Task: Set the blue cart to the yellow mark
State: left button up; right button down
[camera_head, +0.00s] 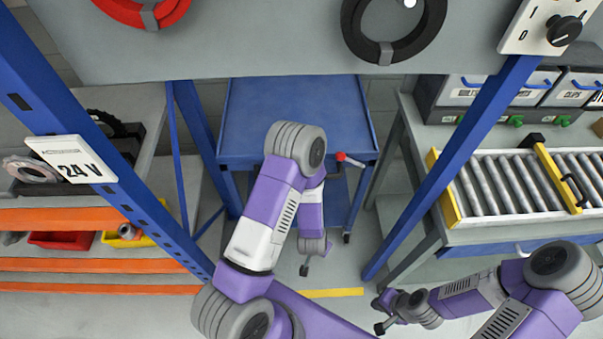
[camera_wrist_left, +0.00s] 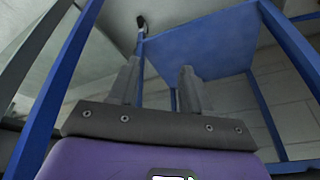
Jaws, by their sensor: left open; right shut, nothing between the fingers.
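The blue cart (camera_head: 300,105) stands between the blue frame posts in the head view, with a lower shelf partly hidden by my left arm. A red-knobbed lever (camera_head: 342,157) is at its near right edge. The yellow mark (camera_head: 333,293) is a strip on the floor on the near side of the cart, partly hidden by my left arm. My left gripper (camera_head: 316,258) is open and empty, low in front of the cart; in the left wrist view its parted fingers (camera_wrist_left: 160,85) point toward the blue cart (camera_wrist_left: 205,45). My right gripper (camera_head: 380,326) is shut and empty, right of the mark.
A roller conveyor (camera_head: 510,187) stands at right, and an orange-edged shelf (camera_head: 90,265) with bins at left. A grey panel (camera_head: 270,45) crosses above. Some floor around the mark is clear.

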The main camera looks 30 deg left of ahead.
pick_arm(q)
jog(key=w+a+r+m+t+y+b, duration=0.3)
jog(key=w+a+r+m+t+y, duration=0.2)
jog(key=w+a+r+m+y, duration=0.5)
jog(key=w+a+n, duration=0.1)
jog(key=w+a+y+b, duration=0.1)
jog(key=a, duration=0.1)
jog(key=w+a+r+n+y, duration=0.1)
jog(key=shift+w+a+n, duration=0.1)
jog(key=shift+a+n, duration=0.15)
jog(key=shift+n, duration=0.05)
grip_shut()
